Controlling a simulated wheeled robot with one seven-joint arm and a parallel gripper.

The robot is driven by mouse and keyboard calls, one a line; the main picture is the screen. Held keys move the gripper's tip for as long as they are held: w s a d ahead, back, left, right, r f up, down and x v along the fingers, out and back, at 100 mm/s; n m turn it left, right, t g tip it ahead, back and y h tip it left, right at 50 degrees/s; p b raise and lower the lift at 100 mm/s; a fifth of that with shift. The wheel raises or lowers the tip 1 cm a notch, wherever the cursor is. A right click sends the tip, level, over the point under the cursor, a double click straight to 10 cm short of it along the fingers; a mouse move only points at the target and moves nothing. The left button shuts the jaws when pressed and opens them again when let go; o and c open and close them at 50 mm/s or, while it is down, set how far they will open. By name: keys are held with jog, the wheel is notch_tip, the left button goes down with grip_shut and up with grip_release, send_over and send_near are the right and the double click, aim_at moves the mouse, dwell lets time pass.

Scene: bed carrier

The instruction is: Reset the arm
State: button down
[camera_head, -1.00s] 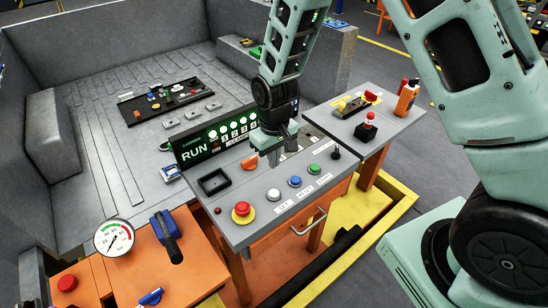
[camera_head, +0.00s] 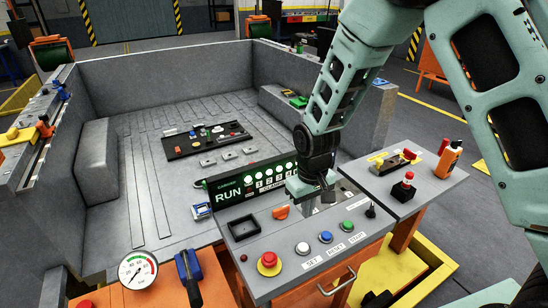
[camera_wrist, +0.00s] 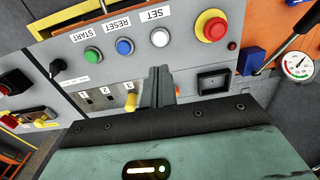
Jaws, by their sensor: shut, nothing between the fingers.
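My arm reaches down from the upper right in the head view. My gripper (camera_head: 308,198) hangs over the back part of the grey control panel (camera_head: 290,275), next to the RUN display. Its fingers (camera_wrist: 160,84) show together in the wrist view, shut and empty. In the wrist view they point toward the white SET button (camera_wrist: 160,37), with the blue RESET button (camera_wrist: 125,46) and green START button (camera_wrist: 93,54) beside it. An orange lever (camera_head: 281,212) stands just left of the gripper. The gripper hides some of the numbered slots in the head view.
The RUN display (camera_head: 228,195) has lit green lamps. A red mushroom button (camera_head: 268,260) and black tray (camera_head: 243,229) sit on the panel's left. A black knob (camera_head: 371,211) stands at its right. A side table (camera_head: 425,190) holds a bottle (camera_head: 448,160). A gauge (camera_head: 138,270) stands front left.

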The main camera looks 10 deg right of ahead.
jog(key=s+a+r+n+y+b, duration=0.1)
jog(key=s+a+r+n+b, duration=0.15)
jog(key=s+a+r, duration=0.6)
jog(key=s+d+r+n+b, duration=0.2)
jog(key=s+b, duration=0.1)
jog(key=s, duration=1.3)
